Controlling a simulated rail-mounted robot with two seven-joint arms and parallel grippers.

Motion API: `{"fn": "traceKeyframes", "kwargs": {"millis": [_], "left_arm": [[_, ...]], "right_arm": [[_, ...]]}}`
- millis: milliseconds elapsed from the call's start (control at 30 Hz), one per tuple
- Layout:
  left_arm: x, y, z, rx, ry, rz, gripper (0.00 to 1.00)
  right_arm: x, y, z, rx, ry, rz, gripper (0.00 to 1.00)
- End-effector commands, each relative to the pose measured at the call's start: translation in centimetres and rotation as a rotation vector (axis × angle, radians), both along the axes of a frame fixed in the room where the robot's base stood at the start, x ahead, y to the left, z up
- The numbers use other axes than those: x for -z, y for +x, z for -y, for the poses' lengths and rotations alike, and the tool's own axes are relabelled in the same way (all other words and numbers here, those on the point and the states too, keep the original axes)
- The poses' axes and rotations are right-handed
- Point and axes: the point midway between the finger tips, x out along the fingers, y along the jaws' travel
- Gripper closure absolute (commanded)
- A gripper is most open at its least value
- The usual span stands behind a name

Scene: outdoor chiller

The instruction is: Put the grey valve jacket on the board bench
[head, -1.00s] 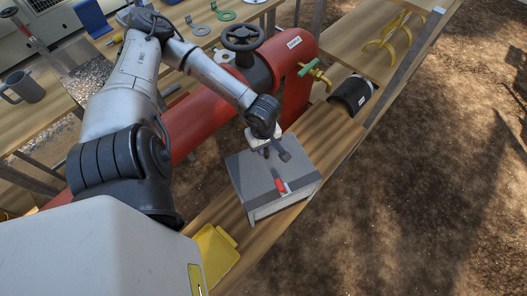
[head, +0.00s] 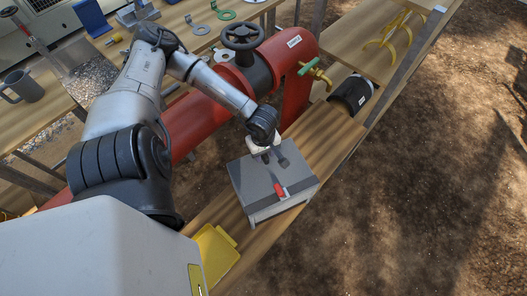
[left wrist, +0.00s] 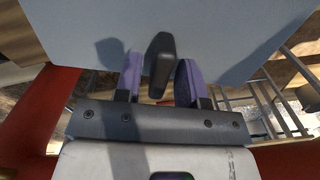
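The grey valve jacket (head: 256,183), a box-like cover with a grey top, paler sides, a red latch and a dark handle, rests on the wooden board bench (head: 318,137). Its underside contact is hidden. My left gripper (head: 265,153) is at the handle near the jacket's far edge. In the left wrist view, the two purple-padded fingers stand on either side of the dark handle (left wrist: 159,62), with small gaps visible, so the left gripper (left wrist: 158,78) looks open around it. The jacket's pale surface (left wrist: 225,30) fills the upper part there. My right gripper is not in view.
A red pipe (head: 203,105) with a black handwheel (head: 242,37) runs behind the bench. A green-handled tap (head: 309,67) and a black half-shell (head: 352,93) lie farther along. A yellow piece (head: 214,252) is near the jacket's left.

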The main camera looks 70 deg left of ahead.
Motion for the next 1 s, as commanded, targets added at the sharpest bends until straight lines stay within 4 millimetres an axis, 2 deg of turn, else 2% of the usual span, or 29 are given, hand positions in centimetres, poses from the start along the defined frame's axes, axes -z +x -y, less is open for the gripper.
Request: {"fn": "traceKeyframes", "kwargs": {"millis": [267, 433, 800, 1000], "left_arm": [[0.0, 0.0, 0.0, 0.000, 0.000, 0.000, 0.58], [-1.1, 0.0, -0.1, 0.001, 0.001, 0.002, 0.58], [-7.8, 0.0, -0.3, 0.001, 0.004, 0.002, 0.58], [-10.6, 0.0, -0.4, 0.000, 0.003, 0.003, 0.58]], "right_arm": [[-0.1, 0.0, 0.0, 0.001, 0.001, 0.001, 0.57], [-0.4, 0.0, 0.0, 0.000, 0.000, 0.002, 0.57], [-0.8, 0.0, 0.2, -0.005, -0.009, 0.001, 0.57], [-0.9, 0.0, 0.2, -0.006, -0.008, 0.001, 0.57]]}}
